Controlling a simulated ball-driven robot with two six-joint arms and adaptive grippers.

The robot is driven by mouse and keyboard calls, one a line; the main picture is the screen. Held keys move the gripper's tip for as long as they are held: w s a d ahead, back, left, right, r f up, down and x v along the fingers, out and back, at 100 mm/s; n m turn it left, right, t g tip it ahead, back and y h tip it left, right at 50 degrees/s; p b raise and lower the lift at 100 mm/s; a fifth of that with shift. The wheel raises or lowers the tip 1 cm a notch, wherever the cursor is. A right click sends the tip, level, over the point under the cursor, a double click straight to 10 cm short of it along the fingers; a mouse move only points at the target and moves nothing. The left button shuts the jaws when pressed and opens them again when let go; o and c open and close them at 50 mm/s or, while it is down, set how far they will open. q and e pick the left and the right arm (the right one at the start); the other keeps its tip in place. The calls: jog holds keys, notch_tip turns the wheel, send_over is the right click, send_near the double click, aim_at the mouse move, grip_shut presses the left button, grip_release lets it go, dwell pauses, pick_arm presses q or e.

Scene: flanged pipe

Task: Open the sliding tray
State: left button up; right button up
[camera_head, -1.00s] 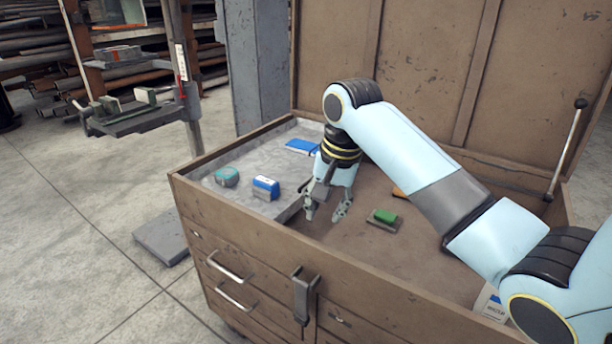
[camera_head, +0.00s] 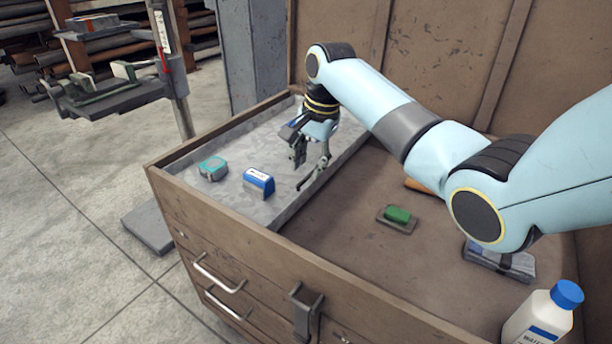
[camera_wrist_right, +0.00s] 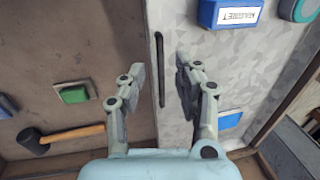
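The sliding tray (camera_head: 232,205) is a shallow grey metal tray at the left end of the open brown chest. A blue box (camera_head: 258,181) and a teal tape measure (camera_head: 212,168) lie in it. My right gripper (camera_head: 303,172) is over the tray's right side, with its fingers apart and nothing held. In the wrist view the fingers (camera_wrist_right: 158,70) are on either side of a narrow dark slot (camera_wrist_right: 159,70) along the tray's edge. I cannot tell whether they touch the tray. My left gripper is not in view.
Right of the tray, the chest floor holds a green block on a dark base (camera_head: 398,215) and a wooden-handled mallet (camera_wrist_right: 62,137). A white bottle with a blue cap (camera_head: 545,318) is at the lower right. The raised lid (camera_head: 450,60) stands behind.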

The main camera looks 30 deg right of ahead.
aim_at(305, 180)
jog(key=shift+w+f, duration=0.2)
jog(key=shift+f, duration=1.1)
jog(key=shift+w+a+f+b, duration=0.1)
jog(key=shift+w+f+b, duration=0.05)
jog(key=shift+f+b, duration=0.2)
jog(key=shift+c, duration=0.2)
jog(key=c, duration=0.5)
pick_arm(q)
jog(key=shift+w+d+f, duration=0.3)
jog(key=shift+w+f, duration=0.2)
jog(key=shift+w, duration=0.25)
pick_arm(e)
grip_shut()
